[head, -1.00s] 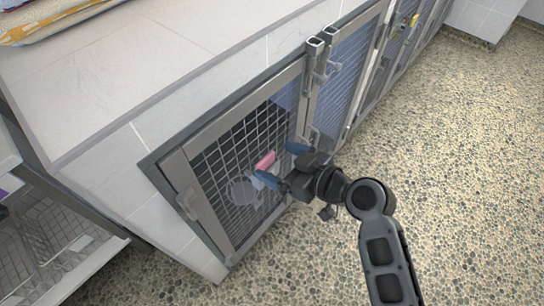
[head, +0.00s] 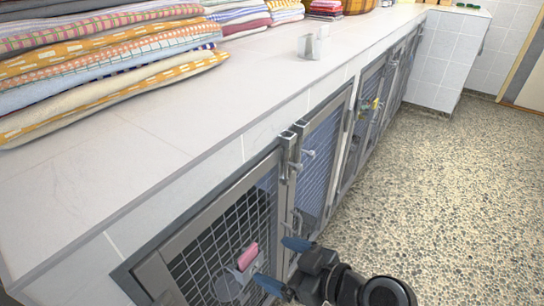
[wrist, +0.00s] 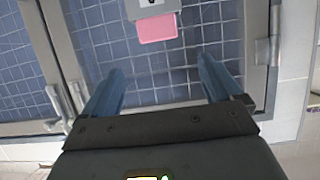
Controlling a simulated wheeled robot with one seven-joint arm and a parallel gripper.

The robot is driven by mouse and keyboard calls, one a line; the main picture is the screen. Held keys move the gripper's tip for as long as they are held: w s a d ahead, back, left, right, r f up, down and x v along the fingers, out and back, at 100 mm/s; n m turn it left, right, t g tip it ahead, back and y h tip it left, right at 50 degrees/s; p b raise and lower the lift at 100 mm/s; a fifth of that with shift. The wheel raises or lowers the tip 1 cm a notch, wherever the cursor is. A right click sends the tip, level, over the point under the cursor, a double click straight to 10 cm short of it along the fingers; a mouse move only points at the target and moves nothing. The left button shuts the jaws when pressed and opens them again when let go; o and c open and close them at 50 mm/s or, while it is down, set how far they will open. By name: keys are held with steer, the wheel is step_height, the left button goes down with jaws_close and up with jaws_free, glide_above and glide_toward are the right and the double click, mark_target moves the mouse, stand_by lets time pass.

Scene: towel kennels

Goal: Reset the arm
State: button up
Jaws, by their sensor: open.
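My gripper (head: 284,265) is open and empty, in front of the nearest kennel door (head: 166,251), a metal frame with wire mesh. In the wrist view its two blue fingers (wrist: 165,88) stand wide apart with nothing between them. A pink tag (head: 248,256) on the door shows just left of the fingers in the head view. In the wrist view the pink tag (wrist: 157,28) hangs below a light plate, beyond the fingertips. My arm comes in from the bottom of the head view, and most of it is out of frame.
A pale counter (head: 150,130) runs above the kennels, with stacks of folded towels (head: 110,65) at the left and a small metal holder (head: 309,46) farther along. More kennel doors (head: 322,150) continue to the back. The pebbled floor (head: 440,170) on the right is clear.

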steer(key=s+d+f+m+t+h, duration=0.35)
steer(key=s+d+m+h, duration=0.35)
steer(key=s+d, duration=0.75)
steer(key=s+d+r+m+t+h+p, duration=0.1)
steer(key=s+d+r+h, duration=0.1)
steer(key=s+r, duration=0.6)
steer(key=s+d+r+m+t+h+p, duration=0.1)
steer(key=s+r+m+t, duration=0.1)
steer(key=s+r, duration=0.5)
steer(key=s, duration=0.4)
steer(key=shift+d+r+h, duration=0.35)
steer(key=shift+h, duration=0.05)
